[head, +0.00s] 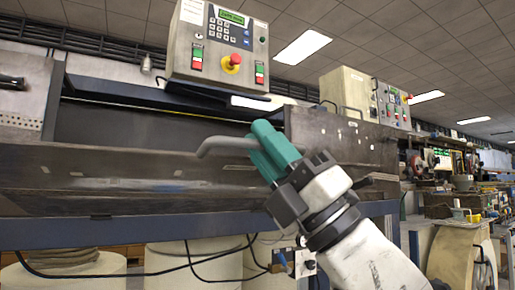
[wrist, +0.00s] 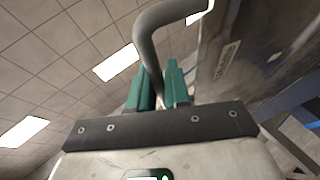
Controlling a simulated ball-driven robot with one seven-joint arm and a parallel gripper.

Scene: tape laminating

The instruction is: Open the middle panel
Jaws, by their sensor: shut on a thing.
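The middle panel (head: 120,180) is a long, worn, dark metal panel on the front of the machine in the head view. A dark recess shows above its upper edge. A bent grey bar handle (head: 222,144) sits at its right part. My gripper (head: 268,145), with green fingers, is shut on this handle. In the wrist view the handle (wrist: 148,50) curves up from between the two green fingers of my gripper (wrist: 160,85). The fingers hide the gripped part of the handle.
A control box (head: 220,45) with a red stop button stands above the machine. Another dark panel (head: 345,140) is to the right, below a second control box (head: 365,98). White drums (head: 200,265) and black cables are underneath. A cluttered workbench (head: 455,165) is at far right.

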